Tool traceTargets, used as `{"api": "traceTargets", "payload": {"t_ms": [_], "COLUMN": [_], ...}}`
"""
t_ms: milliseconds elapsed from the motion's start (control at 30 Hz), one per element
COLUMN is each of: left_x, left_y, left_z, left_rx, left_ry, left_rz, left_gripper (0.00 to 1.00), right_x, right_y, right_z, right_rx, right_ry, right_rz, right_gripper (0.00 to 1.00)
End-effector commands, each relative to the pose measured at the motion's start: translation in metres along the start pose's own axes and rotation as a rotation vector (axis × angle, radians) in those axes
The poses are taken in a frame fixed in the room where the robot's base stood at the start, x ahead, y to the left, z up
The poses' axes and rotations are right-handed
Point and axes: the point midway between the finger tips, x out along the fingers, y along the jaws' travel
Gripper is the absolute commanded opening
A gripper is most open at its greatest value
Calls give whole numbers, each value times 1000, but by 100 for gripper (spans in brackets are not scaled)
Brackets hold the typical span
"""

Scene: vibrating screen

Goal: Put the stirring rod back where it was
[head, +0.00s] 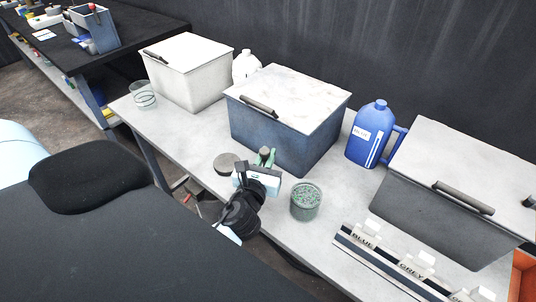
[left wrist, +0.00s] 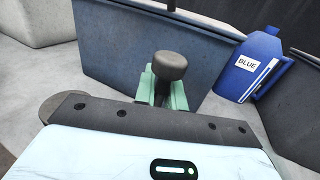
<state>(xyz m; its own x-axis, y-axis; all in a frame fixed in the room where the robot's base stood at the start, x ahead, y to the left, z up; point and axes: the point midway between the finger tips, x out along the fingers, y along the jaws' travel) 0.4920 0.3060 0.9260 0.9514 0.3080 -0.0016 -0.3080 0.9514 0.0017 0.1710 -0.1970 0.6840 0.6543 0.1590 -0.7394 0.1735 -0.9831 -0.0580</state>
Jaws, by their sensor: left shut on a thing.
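My left gripper (head: 266,160), with green fingers, is over the front edge area of the grey table, in front of the middle blue-grey bin. It is shut on the stirring rod, of which a dark round knob (left wrist: 172,66) shows between the fingers in the left wrist view. The rod's lower part is hidden by the gripper. A glass jar (head: 305,201) filled with green grains stands just right of the gripper. A dark round disc (head: 226,164) lies to its left. An empty-looking clear glass jar (head: 143,96) stands at the table's far left. My right gripper is out of view.
Three lidded bins stand along the back: a white one (head: 188,85), a blue-grey one (head: 275,138) and a grey one (head: 428,220). A blue jug (head: 370,140) stands between two bins. A labelled rack (head: 385,262) and an orange tray (head: 524,277) occupy the right front.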

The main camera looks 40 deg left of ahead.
Motion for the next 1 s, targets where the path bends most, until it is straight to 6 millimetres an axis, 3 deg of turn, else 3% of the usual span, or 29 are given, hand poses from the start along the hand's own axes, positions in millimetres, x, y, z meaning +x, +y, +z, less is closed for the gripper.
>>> {"api": "traceTargets", "payload": {"t_ms": [200, 233, 400, 767, 1000], "left_x": [0, 0, 0, 0, -39], "left_y": [0, 0, 0, 0, 0], "left_z": [-4, -4, -2, 3, -3], "left_rx": [-1, -1, -1, 0, -1], "left_ry": [1, 1, -1, -3, 6], "left_rz": [0, 0, 0, 0, -1], "left_gripper": [0, 13, 33, 33, 33], "right_x": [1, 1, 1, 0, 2], "right_y": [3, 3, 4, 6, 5], "right_z": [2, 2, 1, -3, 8], "right_rx": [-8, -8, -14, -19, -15], "right_ry": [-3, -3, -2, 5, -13], "right_rz": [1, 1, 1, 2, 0], "right_gripper": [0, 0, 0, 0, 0]}}
